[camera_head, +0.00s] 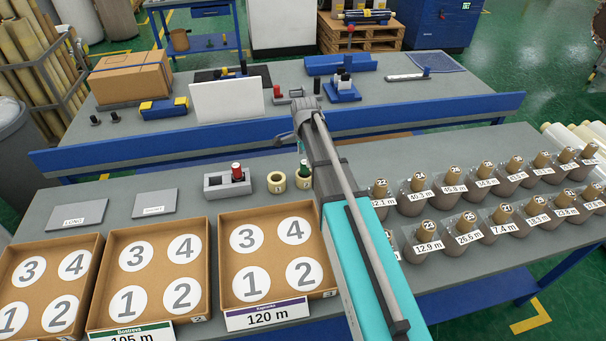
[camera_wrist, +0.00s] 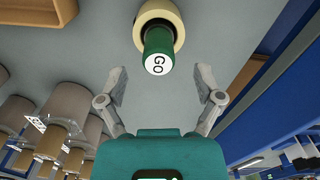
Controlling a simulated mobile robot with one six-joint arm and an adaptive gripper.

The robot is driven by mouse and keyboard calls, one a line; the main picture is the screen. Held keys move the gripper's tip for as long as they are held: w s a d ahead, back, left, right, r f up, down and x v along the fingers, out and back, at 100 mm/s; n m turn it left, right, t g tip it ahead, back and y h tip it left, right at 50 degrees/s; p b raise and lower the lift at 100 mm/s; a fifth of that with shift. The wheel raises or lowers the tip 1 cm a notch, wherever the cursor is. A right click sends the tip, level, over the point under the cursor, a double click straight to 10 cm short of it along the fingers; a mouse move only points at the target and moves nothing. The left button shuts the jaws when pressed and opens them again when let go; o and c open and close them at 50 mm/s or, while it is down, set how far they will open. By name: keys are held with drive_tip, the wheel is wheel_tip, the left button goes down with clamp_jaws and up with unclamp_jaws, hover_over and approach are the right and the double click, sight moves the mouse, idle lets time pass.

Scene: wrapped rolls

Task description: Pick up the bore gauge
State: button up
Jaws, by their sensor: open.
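The bore gauge appears to be the green cylinder (camera_wrist: 157,44) with a white end marked GO. In the wrist view it sits in the bore of a cream ring core (camera_wrist: 177,14). My gripper (camera_wrist: 161,84) is open and empty, its two fingers spread below the GO end in that picture, apart from it. In the head view the green gauge (camera_head: 304,168) rises from the core (camera_head: 303,182) on the grey table, close beside my arm. My arm partly hides the gripper there.
Left of it stand a second cream core (camera_head: 276,183) and a grey holder (camera_head: 214,187) with a red-topped piece. Numbered trays (camera_head: 226,297) lie in front. Wrapped rolls (camera_head: 467,240) stand at right. A blue rail (camera_head: 220,150) runs behind.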

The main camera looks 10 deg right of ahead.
sight(305, 172)
drive_tip(key=shift+f+b, duration=2.45)
drive_tip(key=shift+f, duration=0.1)
clamp_jaws()
